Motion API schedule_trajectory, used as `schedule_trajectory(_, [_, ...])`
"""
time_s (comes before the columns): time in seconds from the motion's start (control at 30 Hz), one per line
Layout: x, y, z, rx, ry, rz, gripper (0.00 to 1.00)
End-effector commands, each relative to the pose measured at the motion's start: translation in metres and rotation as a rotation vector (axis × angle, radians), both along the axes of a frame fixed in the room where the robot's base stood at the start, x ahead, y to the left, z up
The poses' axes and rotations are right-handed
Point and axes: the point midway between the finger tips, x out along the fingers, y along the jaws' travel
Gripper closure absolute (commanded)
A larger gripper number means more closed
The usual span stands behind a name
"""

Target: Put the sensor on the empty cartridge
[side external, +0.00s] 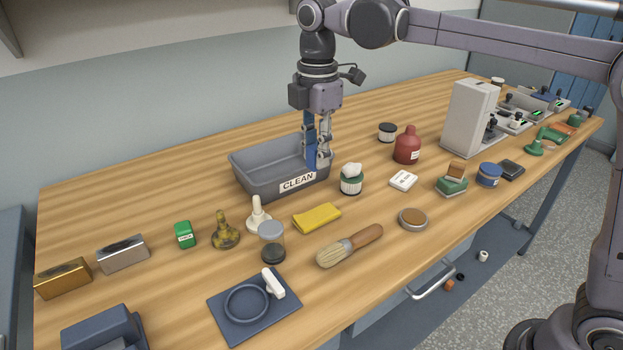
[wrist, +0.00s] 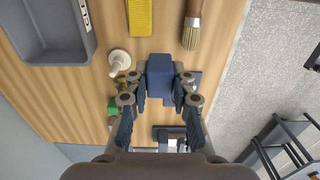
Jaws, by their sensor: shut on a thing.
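My gripper (side external: 320,152) points down and, in the side view, overlaps the front right corner of the grey tray. In the wrist view my gripper (wrist: 160,84) is shut on a dark blue block (wrist: 160,76), gripped from both sides between the fingertips. In the side view a blue piece (side external: 310,143) shows at the fingers; I cannot tell there where finger ends and block begins. I cannot tell for certain whether the block is the sensor. No thing is clearly recognisable as the empty cartridge.
The grey tray (side external: 245,178) is marked CLEAN. A navy plate (side external: 230,312) bears a ring and a white piece. A grey machine (side external: 468,118) stands at the right.

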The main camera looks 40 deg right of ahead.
Motion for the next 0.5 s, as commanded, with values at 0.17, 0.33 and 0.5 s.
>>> schedule_trajectory(0.17, [0.003,0.038,-0.022,0.000,0.000,0.005,1.00])
schedule_trajectory(0.33, [0.005,0.071,-0.042,0.000,0.000,0.004,1.00])
schedule_trajectory(0.5, [0.007,0.095,-0.056,0.000,0.000,0.002,1.00])
